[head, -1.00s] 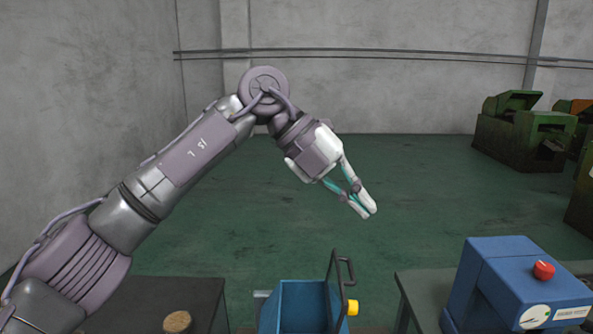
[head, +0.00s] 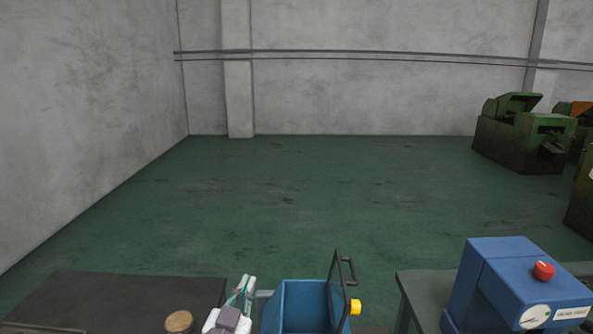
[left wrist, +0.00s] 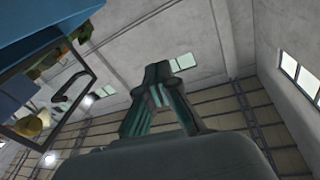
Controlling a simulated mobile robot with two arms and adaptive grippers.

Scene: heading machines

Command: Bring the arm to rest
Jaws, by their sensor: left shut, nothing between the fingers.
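My left gripper (head: 246,288) is low in the head view, at the bottom edge, between the dark table and the blue bin. Its fingers point up and are shut with nothing between them. The rest of the left arm is out of the head view. In the left wrist view the closed fingertips (left wrist: 157,75) point up toward the ceiling and walls. My right gripper is not in view.
A dark table (head: 130,290) with a round tan-topped object (head: 179,321) stands at left. A blue machine with a red button (head: 543,270) sits right.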

